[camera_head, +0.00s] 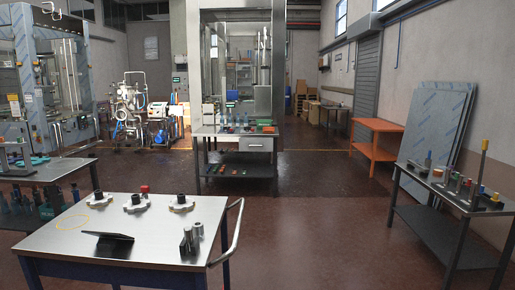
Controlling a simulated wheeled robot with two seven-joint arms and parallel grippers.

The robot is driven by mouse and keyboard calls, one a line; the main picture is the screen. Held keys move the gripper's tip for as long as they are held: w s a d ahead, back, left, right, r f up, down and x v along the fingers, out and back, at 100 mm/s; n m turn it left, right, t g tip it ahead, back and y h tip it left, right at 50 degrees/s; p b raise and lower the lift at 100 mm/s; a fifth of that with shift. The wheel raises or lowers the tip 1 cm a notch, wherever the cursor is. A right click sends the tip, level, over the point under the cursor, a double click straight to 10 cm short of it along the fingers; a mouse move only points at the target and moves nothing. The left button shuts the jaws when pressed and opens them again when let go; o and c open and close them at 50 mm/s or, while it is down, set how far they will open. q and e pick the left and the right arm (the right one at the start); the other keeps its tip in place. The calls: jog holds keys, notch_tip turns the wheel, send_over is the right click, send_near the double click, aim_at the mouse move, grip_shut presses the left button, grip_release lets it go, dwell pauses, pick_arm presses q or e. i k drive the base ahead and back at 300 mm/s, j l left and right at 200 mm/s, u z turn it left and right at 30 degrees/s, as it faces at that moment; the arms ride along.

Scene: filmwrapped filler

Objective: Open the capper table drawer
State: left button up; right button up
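A metal table (207,131) stands across the room at centre, in front of a tall steel-framed glass machine (237,14). Under the right part of its top is a light drawer front (256,144), which looks shut. I take this as the capper table drawer; no label can be read. Small bottles and coloured parts stand on the tabletop, and more small parts lie on its lower shelf (225,171). Neither of my grippers shows in the head view, and the drawer is well away from me.
A steel cart (150,244) with a tablet, knobs and metal cylinders stands close in front. A dark bench (50,171) is at left, an orange table (377,138) right of centre, and a parts table (432,183) at right. The red floor (320,210) between is open.

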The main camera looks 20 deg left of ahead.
aim_at(246, 144)
jog(key=i+z, duration=0.2)
jog(key=i, duration=0.6)
jog(key=i+u, duration=0.15)
jog(key=i, duration=0.5)
jog(key=i+l+u, duration=0.1)
jog(key=i, duration=0.55)
jog(key=i+l+u, duration=0.15)
jog(key=i, duration=0.5)
jog(key=i+u, duration=0.25)
jog(key=i, duration=0.65)
jog(key=i+l+u, duration=0.25)
jog(key=i, duration=0.7)
jog(key=i+j+u, duration=0.1)
jog(key=i, duration=0.45)
jog(key=i+j+u, duration=0.1)
jog(key=i+j, duration=0.2)
jog(key=i, duration=0.25)
jog(key=i+j, duration=0.1)
jog(key=i, duration=0.45)
jog(key=i+j+z, duration=0.35)
jog(key=j, duration=0.3)
jog(key=i+j+z, duration=0.15)
jog(key=i+j, duration=0.15)
jog(key=i+j+z, duration=0.15)
jog(key=j, duration=0.3)
jog(key=i+j+z, duration=0.2)
jog(key=j, duration=0.2)
